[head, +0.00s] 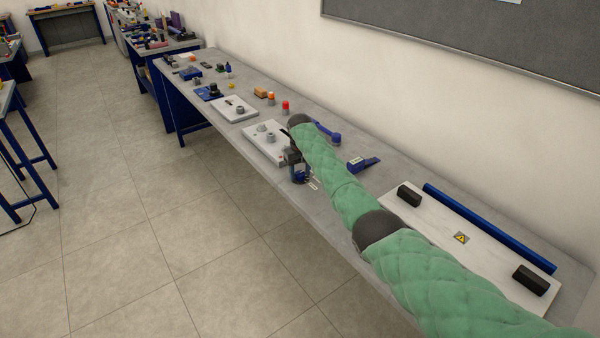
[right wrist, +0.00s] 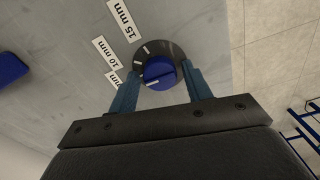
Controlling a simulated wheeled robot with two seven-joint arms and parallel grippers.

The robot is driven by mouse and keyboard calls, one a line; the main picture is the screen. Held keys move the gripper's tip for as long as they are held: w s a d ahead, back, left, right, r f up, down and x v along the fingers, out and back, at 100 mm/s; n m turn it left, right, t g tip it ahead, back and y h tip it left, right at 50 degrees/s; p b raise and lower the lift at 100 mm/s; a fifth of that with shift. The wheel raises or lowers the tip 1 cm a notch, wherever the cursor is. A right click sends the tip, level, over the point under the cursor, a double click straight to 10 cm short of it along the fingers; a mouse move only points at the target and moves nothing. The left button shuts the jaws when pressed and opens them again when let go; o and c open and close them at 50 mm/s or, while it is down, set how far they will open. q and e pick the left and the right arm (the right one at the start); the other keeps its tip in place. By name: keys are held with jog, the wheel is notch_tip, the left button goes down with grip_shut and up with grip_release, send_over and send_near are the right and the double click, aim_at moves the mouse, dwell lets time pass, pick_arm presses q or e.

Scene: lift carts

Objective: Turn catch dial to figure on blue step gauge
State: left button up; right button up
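The catch dial (right wrist: 160,68) shows in the right wrist view as a blue knob on a dark round plate with white ticks. A white line on the knob points to the left and slightly down. Labels beside it read 15 mm (right wrist: 124,20) and 10 mm (right wrist: 107,52); a third is partly hidden by a finger. My right gripper (right wrist: 160,80) is open, one finger on each side of the knob, with gaps visible. In the head view my right gripper (head: 299,174) points down at the bench's front edge. A blue stepped block (head: 363,164), apparently the step gauge, lies right of it; its figure is unreadable.
The grey bench (head: 340,205) runs along the wall. White plates with grey knobs (head: 265,152) stand just beyond my gripper, with a blue-handled tool (head: 328,133) behind. A white board with black blocks (head: 470,240) lies at the near right. Open floor is at the left.

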aim_at(300, 172)
pick_arm(q)
jog(key=shift+w+r, duration=0.15)
jog(key=shift+w, duration=0.05)
pick_arm(e)
jog(key=shift+o, duration=0.5)
jog(key=shift+r, duration=0.15)
pick_arm(q)
jog(key=r, duration=0.2)
jog(key=d+r+b, duration=0.1)
jog(key=w+r+b, duration=0.1)
jog(key=r, duration=0.1)
jog(key=shift+d+r, duration=0.3)
jog(key=shift+r, duration=0.05)
pick_arm(e)
notch_tip(300, 172, up, 7)
jog(key=shift+r, duration=0.2)
pick_arm(q)
jog(key=shift+s+f+g, duration=0.1)
jog(key=shift+f+g, duration=0.05)
jog(key=shift+g, duration=0.15)
pick_arm(e)
jog(key=shift+r, duration=0.1)
